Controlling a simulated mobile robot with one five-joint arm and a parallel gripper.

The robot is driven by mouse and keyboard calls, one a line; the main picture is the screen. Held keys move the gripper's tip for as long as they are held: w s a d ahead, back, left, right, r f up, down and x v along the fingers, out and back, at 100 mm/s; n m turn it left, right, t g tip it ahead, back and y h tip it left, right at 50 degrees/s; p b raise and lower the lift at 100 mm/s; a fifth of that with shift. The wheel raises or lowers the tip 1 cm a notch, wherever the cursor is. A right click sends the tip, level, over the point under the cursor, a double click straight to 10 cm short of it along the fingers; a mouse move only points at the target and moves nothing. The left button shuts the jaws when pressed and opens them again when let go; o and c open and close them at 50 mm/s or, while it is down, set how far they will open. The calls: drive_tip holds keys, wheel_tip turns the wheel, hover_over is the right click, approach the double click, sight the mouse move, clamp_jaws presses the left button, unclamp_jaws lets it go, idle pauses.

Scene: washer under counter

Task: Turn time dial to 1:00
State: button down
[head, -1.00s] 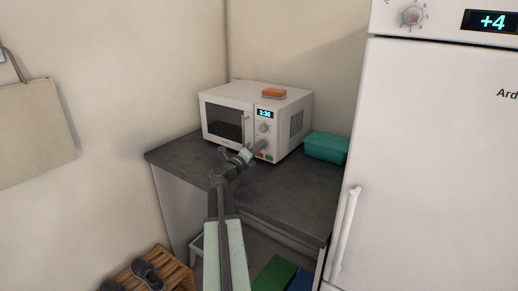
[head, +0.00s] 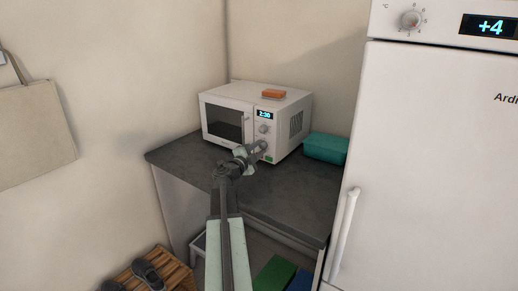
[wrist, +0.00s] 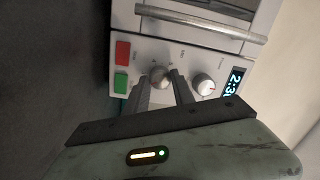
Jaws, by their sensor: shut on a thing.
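The white microwave (head: 222,103) stands on the dark counter, and its display (head: 265,114) reads 2:30. Two round dials sit below the display. The upper dial (head: 264,128) is free; it also shows in the wrist view (wrist: 203,85). My gripper (head: 262,146) is at the lower dial (wrist: 160,74), with one finger on each side, shut on it. I cannot read the dial labels, so which one sets time is unclear. In the wrist view the red button (wrist: 122,53) and green button (wrist: 120,83) lie beside the fingers.
An orange sponge-like block (head: 273,93) lies on top of the microwave. A teal box (head: 325,149) stands right of it on the counter (head: 290,190). The white fridge (head: 440,170) rises at the right. The counter's front is mostly clear.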

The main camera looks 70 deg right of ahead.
drive_tip(key=n, duration=0.4)
drive_tip(key=shift+s+n+p, duration=0.1)
drive_tip(key=shift+n+p, duration=0.2)
drive_tip(key=shift+p, duration=0.1)
drive_tip(key=n, duration=0.3)
drive_tip(key=shift+n+y, duration=0.3)
drive_tip(key=n+p, duration=0.1)
drive_tip(key=n, duration=0.3)
drive_tip(key=shift+n+y+p, duration=0.3)
drive_tip(key=shift+n, duration=1.7)
drive_tip(key=c, duration=1.1)
unclamp_jaws()
drive_tip(key=shift+s, duration=0.1)
drive_tip(key=shift+o, duration=0.2)
drive_tip(key=shift+r, duration=0.1)
